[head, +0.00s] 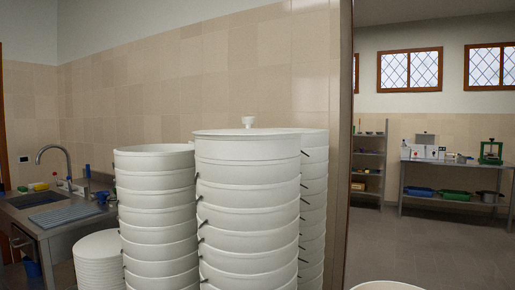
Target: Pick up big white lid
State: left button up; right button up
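The lid looks level and covers the top tub. Neither of my grippers shows in this view.
Another tub stack (157,215) stands at the left and one more (314,200) behind at the right. A low white stack (98,262) is beside a steel sink (65,215). A wall edge (342,150) divides off a room with a shelf (370,165) and bench (455,165). Grey floor there is open.

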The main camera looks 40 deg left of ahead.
aim_at(247, 121)
jog(key=u, duration=1.2)
jog(key=i+j, duration=0.25)
jog(key=j, duration=0.15)
jog(key=i+j, duration=0.2)
jog(key=j, duration=0.15)
